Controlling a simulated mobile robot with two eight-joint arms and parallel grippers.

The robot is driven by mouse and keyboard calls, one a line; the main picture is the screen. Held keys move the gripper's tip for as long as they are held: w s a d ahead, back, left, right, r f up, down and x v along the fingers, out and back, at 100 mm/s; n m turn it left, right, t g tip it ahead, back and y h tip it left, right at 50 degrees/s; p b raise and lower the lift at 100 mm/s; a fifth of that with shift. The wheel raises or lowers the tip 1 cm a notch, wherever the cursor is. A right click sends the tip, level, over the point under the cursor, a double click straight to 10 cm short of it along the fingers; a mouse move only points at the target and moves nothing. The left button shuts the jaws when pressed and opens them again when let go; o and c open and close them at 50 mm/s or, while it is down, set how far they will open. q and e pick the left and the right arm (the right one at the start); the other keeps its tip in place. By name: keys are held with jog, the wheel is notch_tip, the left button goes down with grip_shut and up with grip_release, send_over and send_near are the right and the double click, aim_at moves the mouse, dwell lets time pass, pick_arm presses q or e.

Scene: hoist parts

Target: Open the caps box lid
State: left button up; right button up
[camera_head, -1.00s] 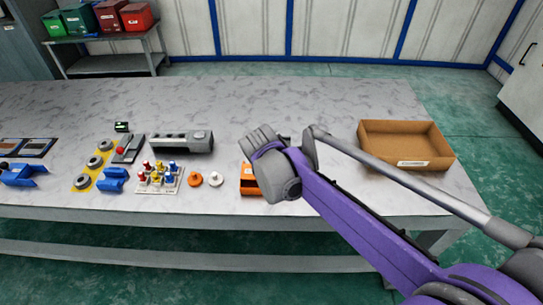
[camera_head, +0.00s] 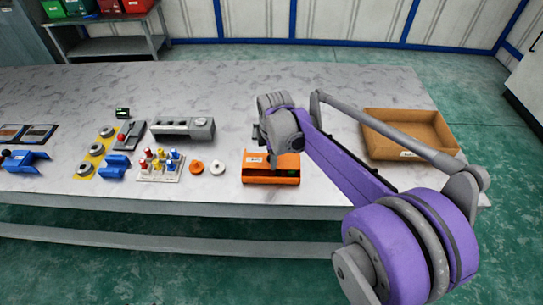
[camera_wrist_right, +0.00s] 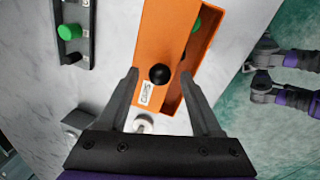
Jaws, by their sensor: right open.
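The orange caps box (camera_head: 270,178) stands near the table's front edge in the head view. In the right wrist view its orange lid (camera_wrist_right: 163,40) carries a round black knob (camera_wrist_right: 159,74) and a white label (camera_wrist_right: 146,94). An open strip beside the lid shows the inside, with a green piece (camera_wrist_right: 196,25) in it. My right gripper (camera_wrist_right: 159,75) is open, with the knob between its fingertips in the picture; I see no contact, and the height gap is unclear. My left gripper is not in view.
An orange disc (camera_head: 196,167) and a white disc (camera_head: 217,168) lie left of the box. A rack of coloured pegs (camera_head: 160,166) and a grey housing (camera_head: 183,129) stand further left. A brown tray (camera_head: 410,133) is at the right. The table's back is clear.

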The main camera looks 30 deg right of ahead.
jog(key=shift+w+f, duration=0.1)
jog(key=shift+f, duration=0.25)
grip_shut()
dwell(1.2)
